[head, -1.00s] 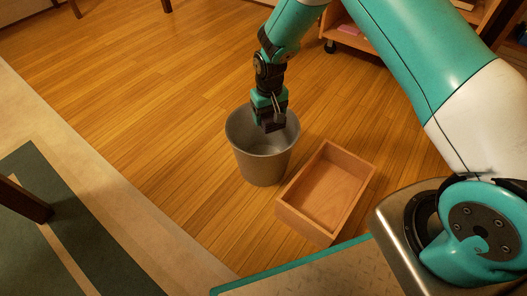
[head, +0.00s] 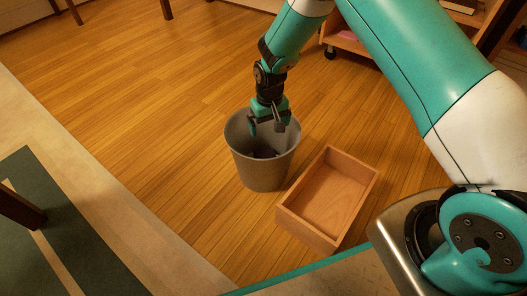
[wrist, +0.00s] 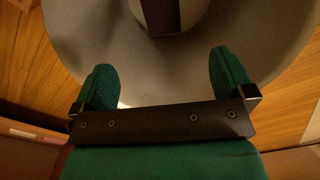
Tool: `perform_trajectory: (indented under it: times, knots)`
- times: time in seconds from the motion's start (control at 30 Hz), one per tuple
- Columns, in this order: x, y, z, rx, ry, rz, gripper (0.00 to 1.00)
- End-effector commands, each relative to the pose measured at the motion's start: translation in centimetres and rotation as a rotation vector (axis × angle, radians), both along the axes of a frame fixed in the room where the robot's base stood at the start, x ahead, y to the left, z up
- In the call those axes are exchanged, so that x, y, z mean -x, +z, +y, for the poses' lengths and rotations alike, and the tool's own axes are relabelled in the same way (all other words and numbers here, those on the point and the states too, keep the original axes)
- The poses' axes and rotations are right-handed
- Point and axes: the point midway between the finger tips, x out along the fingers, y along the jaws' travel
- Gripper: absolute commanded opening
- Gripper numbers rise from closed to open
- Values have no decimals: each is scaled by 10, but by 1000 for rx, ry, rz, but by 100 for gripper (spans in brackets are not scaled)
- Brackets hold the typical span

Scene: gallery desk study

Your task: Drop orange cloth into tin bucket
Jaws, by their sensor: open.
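The grey tin bucket (head: 262,174) stands upright on the wooden floor. My gripper (head: 267,129) points down over its mouth with the fingers spread and nothing between them. A small dark item (head: 265,154) lies at the bottom of the bucket. I see no orange cloth in either view; I cannot tell whether the dark item is cloth.
An empty open wooden box (head: 328,205) sits on the floor just right of the bucket. A wheeled shelf (head: 350,45) stands at the back right. A dark green striped rug (head: 75,245) lies at the left. The floor left of the bucket is clear.

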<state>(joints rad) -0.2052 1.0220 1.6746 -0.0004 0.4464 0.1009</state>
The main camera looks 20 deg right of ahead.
Motion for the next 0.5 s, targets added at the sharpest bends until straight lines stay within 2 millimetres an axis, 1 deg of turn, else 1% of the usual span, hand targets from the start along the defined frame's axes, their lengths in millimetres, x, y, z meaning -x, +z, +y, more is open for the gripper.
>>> perform_trajectory:
  times: [0.03,0.17,0.3,0.5]
  knots:
    - [-1,10,0,0,0,-2,100]
    - [-1,38,0,0,0,-3,100]
    - [-1,76,0,0,0,-4,100]
    - [-1,126,0,0,0,-3,100]
